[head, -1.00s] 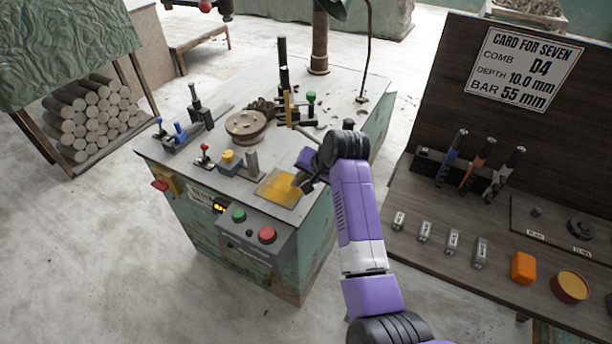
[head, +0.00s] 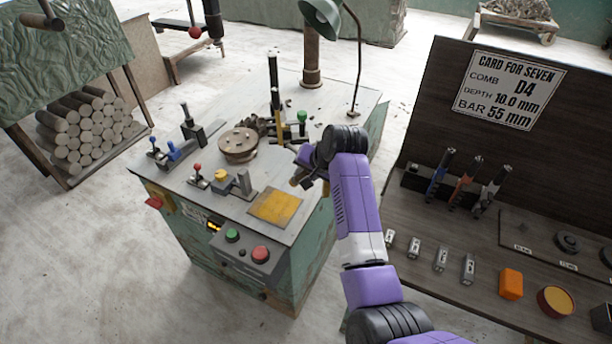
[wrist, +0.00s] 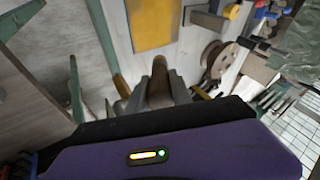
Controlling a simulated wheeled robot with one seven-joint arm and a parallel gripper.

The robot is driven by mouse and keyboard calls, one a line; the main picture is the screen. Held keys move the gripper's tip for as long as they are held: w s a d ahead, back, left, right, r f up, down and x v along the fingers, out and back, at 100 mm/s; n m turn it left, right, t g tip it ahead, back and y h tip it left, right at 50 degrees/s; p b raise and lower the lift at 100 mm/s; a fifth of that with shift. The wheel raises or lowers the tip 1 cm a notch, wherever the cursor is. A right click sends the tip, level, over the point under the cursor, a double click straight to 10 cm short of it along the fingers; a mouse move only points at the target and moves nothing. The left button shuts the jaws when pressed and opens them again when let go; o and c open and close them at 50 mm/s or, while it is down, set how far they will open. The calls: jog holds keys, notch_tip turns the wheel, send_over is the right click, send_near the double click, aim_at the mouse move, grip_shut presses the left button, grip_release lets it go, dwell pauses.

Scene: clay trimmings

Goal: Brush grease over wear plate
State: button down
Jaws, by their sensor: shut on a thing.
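The wear plate (head: 275,207) is a square coated in yellow grease, lying flat at the front right corner of the machine top. The coat looks fairly even, with a thin bare border. It also shows at the top of the wrist view (wrist: 152,24). My gripper (head: 302,178) is just beyond the plate's far right corner, above the machine top and apart from the plate. In the wrist view it is shut on a narrow brownish thing, seemingly the brush (wrist: 158,76). Most of the brush is hidden by the fingers, and its bristles cannot be made out.
A round disc (head: 238,145), a yellow-knobbed block (head: 222,181) and upright levers stand behind the plate. Green (head: 232,236) and red (head: 261,254) buttons are on the front panel. The dark bench at right holds a yellow-filled pot (head: 556,301) and an orange block (head: 511,284).

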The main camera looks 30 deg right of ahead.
jog(key=shift+r+p, duration=0.9)
jog(key=shift+r, duration=0.55)
